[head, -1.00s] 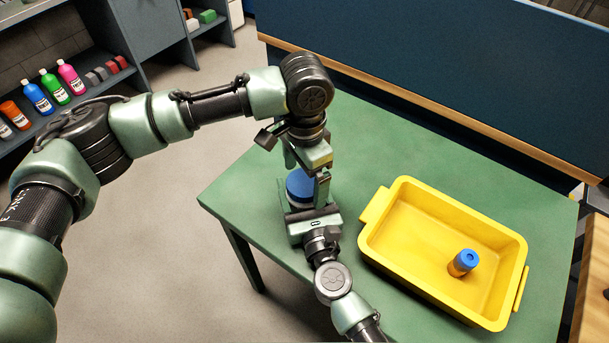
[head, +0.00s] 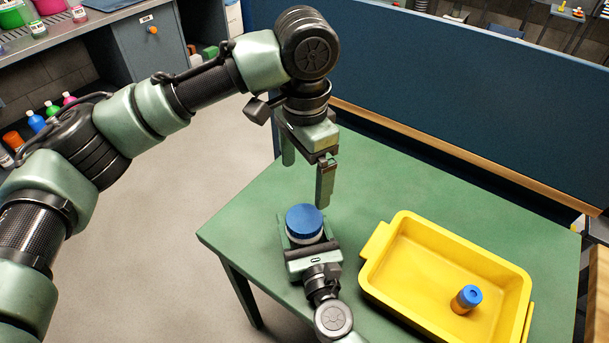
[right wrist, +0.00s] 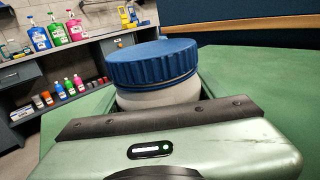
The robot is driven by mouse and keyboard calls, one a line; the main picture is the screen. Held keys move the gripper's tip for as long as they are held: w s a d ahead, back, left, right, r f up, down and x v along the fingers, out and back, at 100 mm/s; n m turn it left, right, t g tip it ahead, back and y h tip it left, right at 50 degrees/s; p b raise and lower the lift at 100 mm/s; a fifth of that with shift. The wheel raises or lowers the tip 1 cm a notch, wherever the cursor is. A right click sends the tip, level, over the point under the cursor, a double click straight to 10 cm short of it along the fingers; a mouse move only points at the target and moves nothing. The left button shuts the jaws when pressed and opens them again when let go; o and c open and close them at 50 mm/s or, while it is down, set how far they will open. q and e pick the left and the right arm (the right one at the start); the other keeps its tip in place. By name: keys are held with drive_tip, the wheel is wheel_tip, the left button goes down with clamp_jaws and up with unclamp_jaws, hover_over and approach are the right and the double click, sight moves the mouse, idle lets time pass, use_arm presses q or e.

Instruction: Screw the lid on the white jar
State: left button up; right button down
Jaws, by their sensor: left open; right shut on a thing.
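The white jar (right wrist: 158,96) stands upright on the green table, and its body is mostly hidden in the head view. The blue ribbed lid (head: 305,221) sits on top of the jar and covers its mouth; it also shows in the right wrist view (right wrist: 153,63). A thin line shows under the lid's edge, and I cannot tell how tight it is. My right gripper (head: 306,240) is shut on the jar from the front, its fingers on either side below the lid. My left gripper (head: 306,176) is open and empty above the lid, pointing down, clear of it.
A yellow tray (head: 378,240) stands on the table to the right, with a small blue-capped orange bottle (head: 466,299) in it. A blue partition (head: 450,95) runs behind the green table (head: 365,175). Shelves with coloured bottles are at the far left.

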sight(296, 242)
drive_tip(key=shift+c, duration=0.6)
unclamp_jaws()
drive_tip(key=b+v, duration=0.1)
drive_tip(key=v, duration=0.6)
drive_tip(key=shift+f+b, duration=0.15)
drive_tip(key=shift+b, duration=0.2)
drive_tip(key=shift+s+d, duration=0.1)
drive_tip(key=shift+s, duration=0.3)
